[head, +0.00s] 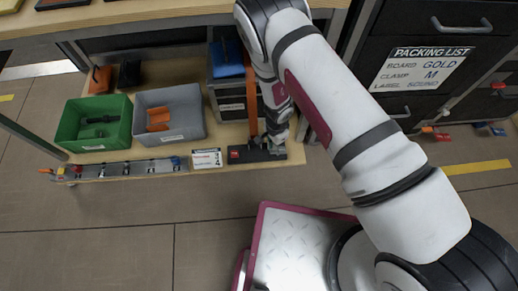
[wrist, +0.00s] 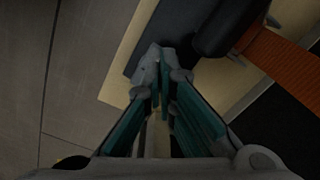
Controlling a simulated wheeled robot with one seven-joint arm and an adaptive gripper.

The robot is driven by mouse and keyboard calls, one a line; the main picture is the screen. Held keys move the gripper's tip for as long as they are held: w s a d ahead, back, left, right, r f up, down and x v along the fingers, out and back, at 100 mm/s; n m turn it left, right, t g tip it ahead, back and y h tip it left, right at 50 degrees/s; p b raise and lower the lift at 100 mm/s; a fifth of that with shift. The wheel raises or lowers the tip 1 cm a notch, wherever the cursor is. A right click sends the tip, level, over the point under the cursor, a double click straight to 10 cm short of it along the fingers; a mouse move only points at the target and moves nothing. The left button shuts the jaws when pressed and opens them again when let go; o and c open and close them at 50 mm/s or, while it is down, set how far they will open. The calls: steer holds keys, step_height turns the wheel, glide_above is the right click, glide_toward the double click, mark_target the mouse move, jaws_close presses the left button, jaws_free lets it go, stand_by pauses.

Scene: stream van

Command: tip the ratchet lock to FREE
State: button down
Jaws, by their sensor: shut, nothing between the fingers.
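A dark ratchet base plate (head: 250,154) lies at the front edge of the wooden shelf in the head view, with a small red part (head: 234,155) at its left end. An orange strap (head: 252,100) runs back from it. In the wrist view the dark plate (wrist: 165,28), a black rounded part (wrist: 222,25) and the orange strap (wrist: 285,60) show. My gripper (head: 275,146) is at the right end of the plate; in the wrist view its fingertips (wrist: 160,62) are together and empty, over the plate's edge. Contact cannot be told. Lock lettering is not readable.
A green bin (head: 95,122) and a grey bin (head: 170,112) stand on the shelf to the left. A rail (head: 125,168) with small fittings runs along the front edge beside a small label (head: 207,158). A packing list (head: 418,68) is on the dark cabinet at right.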

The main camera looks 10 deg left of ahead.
steer(key=shift+f+b, duration=1.05)
steer(key=shift+f, duration=0.2)
stand_by(0.6)
steer(key=shift+r+p, duration=2.4)
steer(key=shift+r, duration=1.15)
